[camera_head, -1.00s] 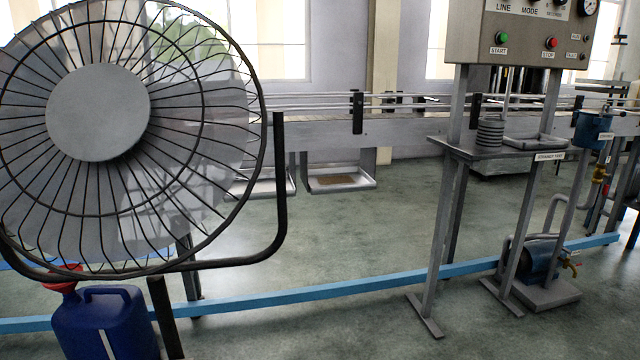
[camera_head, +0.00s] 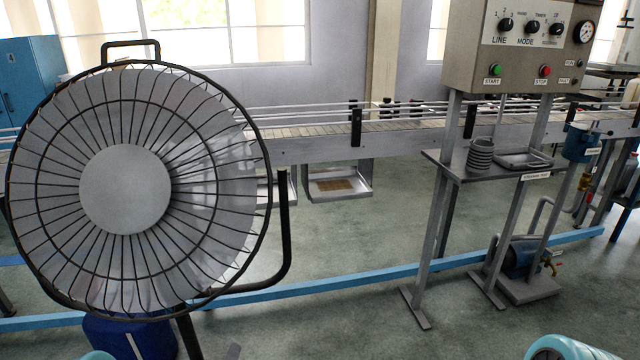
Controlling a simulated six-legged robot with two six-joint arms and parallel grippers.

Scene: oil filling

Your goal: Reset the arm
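Neither of my grippers shows clearly in the head view. A rounded teal part, probably of my own arm, shows at the bottom right edge, and a smaller teal piece shows at the bottom left edge.
A large caged fan (camera_head: 125,190) fills the left, with a blue container (camera_head: 130,338) partly hidden below it. A control panel (camera_head: 520,50) stands on legs at right, with a pump (camera_head: 522,258) below. A conveyor (camera_head: 330,147) runs behind.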

